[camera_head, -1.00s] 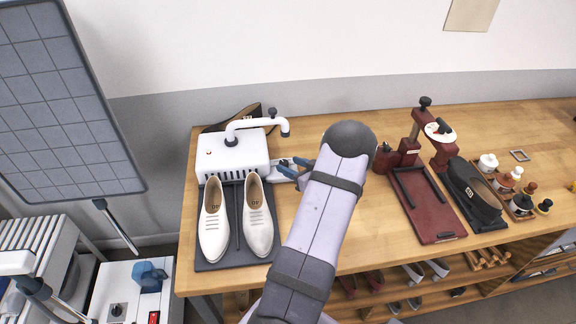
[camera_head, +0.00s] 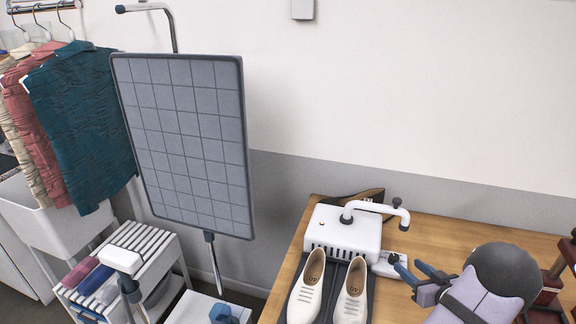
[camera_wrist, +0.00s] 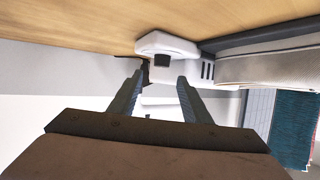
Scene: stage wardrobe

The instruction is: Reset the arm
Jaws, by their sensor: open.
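My gripper (camera_head: 407,271) is open, with its blue-grey fingers spread, just right of the white machine (camera_head: 345,230) on the wooden table. Its fingertips are near the small pale plate at the machine's right side; I cannot tell whether they touch it. My arm comes in from the lower right. In the wrist view my gripper (camera_wrist: 158,82) shows two separate dark fingers with nothing held between them. Part of the white machine (camera_wrist: 168,42) lies beyond the fingertips.
White shoes (camera_head: 350,294) stand on a dark mat in front of the machine. A grey gridded panel (camera_head: 185,140) stands left of the table (camera_head: 445,236). Shirts (camera_head: 80,120) hang at the far left. Dark red equipment (camera_head: 568,255) is at right.

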